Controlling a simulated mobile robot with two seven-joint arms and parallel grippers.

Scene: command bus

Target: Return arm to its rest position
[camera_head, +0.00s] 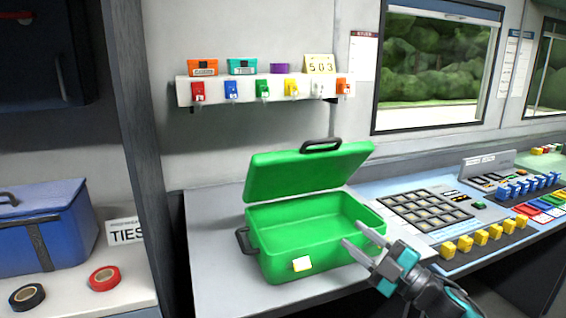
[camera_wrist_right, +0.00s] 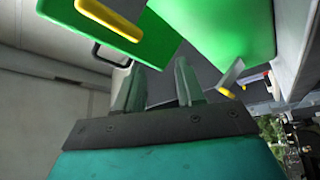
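My right gripper (camera_head: 358,242) is in front of the right side of an open green case (camera_head: 300,262) in the head view. Its two fingers are spread with a gap between them, and nothing shows between them. In the right wrist view the fingers (camera_wrist_right: 160,88) also stand apart and empty, with green parts of the case beyond them. The case lid (camera_head: 308,172) is raised and the inside that shows is empty. My left gripper is not in view.
The case stands on a grey counter (camera_head: 215,275). A control panel (camera_head: 425,212) with yellow switches lies to the right. A shelf (camera_head: 270,88) with coloured tags and small boxes is on the wall. A blue bag (camera_head: 68,235) and tape rolls (camera_head: 104,278) are at left.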

